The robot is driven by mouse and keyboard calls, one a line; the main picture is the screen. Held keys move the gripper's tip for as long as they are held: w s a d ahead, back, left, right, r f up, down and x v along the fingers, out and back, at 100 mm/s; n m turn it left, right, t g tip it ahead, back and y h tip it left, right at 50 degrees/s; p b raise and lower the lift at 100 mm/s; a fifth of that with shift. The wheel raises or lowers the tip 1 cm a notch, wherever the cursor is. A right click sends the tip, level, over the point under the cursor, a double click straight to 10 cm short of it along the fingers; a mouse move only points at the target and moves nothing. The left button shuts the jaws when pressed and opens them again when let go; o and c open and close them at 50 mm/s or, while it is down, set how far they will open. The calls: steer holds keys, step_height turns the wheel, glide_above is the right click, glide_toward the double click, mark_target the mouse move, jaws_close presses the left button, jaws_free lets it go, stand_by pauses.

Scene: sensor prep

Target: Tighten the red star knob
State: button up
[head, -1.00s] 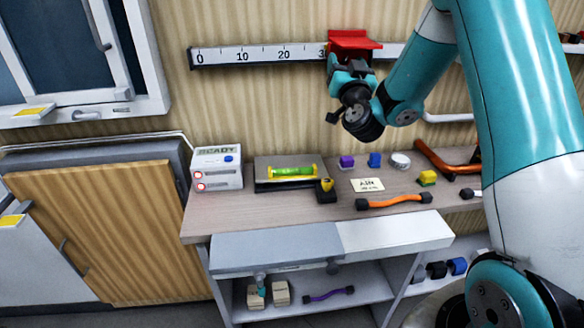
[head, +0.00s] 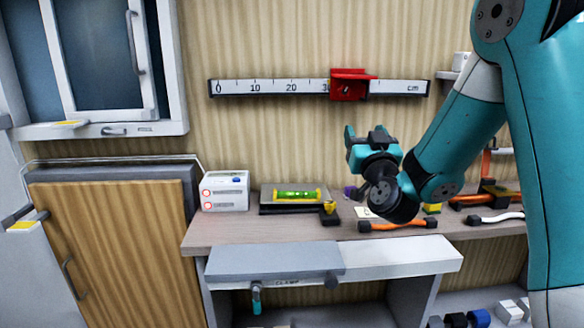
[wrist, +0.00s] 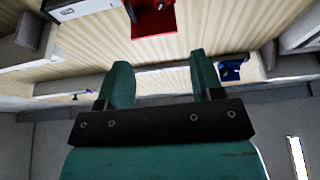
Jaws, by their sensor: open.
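A red slider (head: 348,90) sits on the white wall rule, just right of the 30 mark. A small darker red shape on its front could be the star knob, but it is too small to tell. The red slider also shows at the top of the wrist view (wrist: 153,20), partly cut off. My gripper (head: 366,134) is open and empty, below the slider and apart from it in the head view. In the wrist view its two teal fingers (wrist: 159,62) are spread, with the slider beyond them.
The wall rule (head: 270,87) runs along the striped wall. Below, the bench (head: 230,233) holds a white box (head: 225,190), a green level (head: 298,194) and an orange-handled piece (head: 398,224). A window-like cabinet (head: 100,65) stands left. The wall around the slider is clear.

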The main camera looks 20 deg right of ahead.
steer(key=s+a+n+g+y+p, duration=0.2)
steer(key=a+y, duration=0.4)
steer(key=a, duration=0.3)
steer(key=s+a+n+g+y+p, duration=0.1)
steer(key=a+n+g+y+p, duration=0.2)
steer(key=a, duration=0.7)
steer(key=n+g+y, duration=0.2)
steer(key=y, duration=0.2)
steer(key=shift+s+r+g, duration=0.35)
steer(key=shift+g, duration=0.05)
steer(key=shift+c, duration=0.2)
